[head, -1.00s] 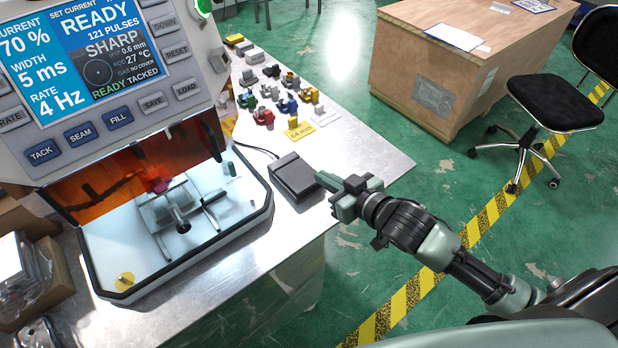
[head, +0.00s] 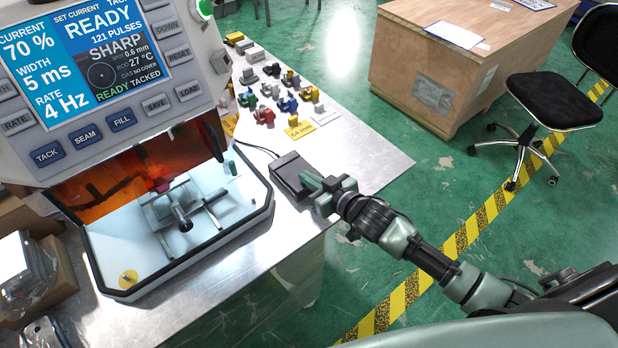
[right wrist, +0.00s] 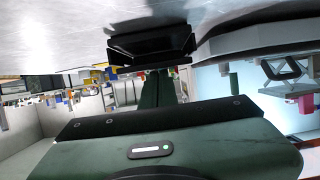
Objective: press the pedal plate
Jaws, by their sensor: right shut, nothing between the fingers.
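The pedal (head: 293,173) is a dark box with a flat plate on top and a cable, lying on the metal table beside the welding machine. My right gripper (head: 308,180) is shut and empty, with its fingertips at the pedal's right edge. The fingertips hide that edge, so I cannot tell whether they touch the plate. In the right wrist view the picture is upside down; the dark pedal (right wrist: 150,42) shows right at the ends of the closed fingers (right wrist: 156,80). My left gripper is not in view.
The welding machine (head: 110,95) with its screen reading READY stands left of the pedal. Several small coloured parts (head: 265,115) and a yellow card (head: 299,129) lie farther back on the table. A wooden crate (head: 440,75) and a black chair (head: 555,100) stand on the floor at the right.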

